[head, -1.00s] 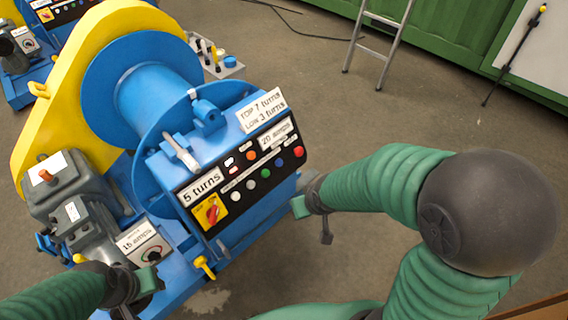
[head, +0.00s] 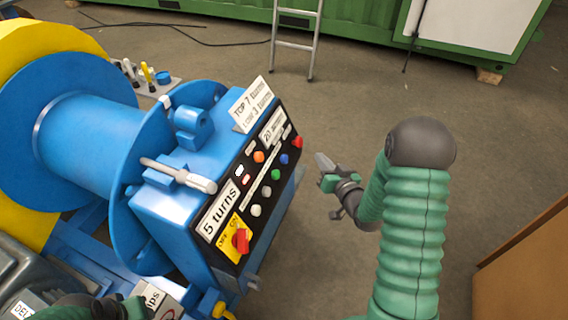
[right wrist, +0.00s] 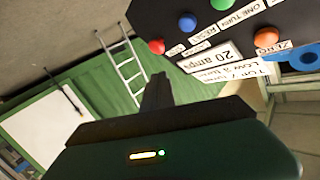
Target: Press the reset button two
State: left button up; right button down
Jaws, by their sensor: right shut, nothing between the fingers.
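The dark control panel (head: 236,196) on the blue winch carries a red button (head: 297,142), a blue button (head: 284,159), a green one (head: 276,174), white ones and an orange one (head: 258,157). Small labels beside them are hard to read; no label clearly reads reset two. My right gripper (head: 322,168) is shut and empty, right of the panel and apart from it. In the right wrist view its dark fingers (right wrist: 157,90) point toward the panel's red-button (right wrist: 157,47) end. My left gripper (head: 128,306) is partly visible at the lower left; its jaws are unclear.
A red rotary switch (head: 241,240) is at the panel's near end, and a grey-handled lever (head: 190,178) lies across the winch top. A ladder (head: 296,38) stands against the green container. Floor right of the winch is clear; a brown box (head: 525,265) stands at lower right.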

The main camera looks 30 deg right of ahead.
aim_at(284, 159)
jog(key=w+a+f+b, duration=0.3)
jog(key=w+a+f, duration=0.1)
jog(key=w+a, duration=0.1)
jog(key=shift+w+b, duration=0.3)
jog(key=shift+w, duration=0.2)
dwell(0.5)
jog(key=shift+a, duration=0.1)
dwell(1.6)
jog(key=shift+w+a+f, duration=0.1)
jog(key=shift+w+a, duration=0.1)
jog(key=shift+w, duration=0.05)
jog(key=shift+w+a+f+b, duration=0.25)
jog(key=shift+w+a+b, duration=0.05)
jog(key=shift+b, duration=0.05)
dwell(1.4)
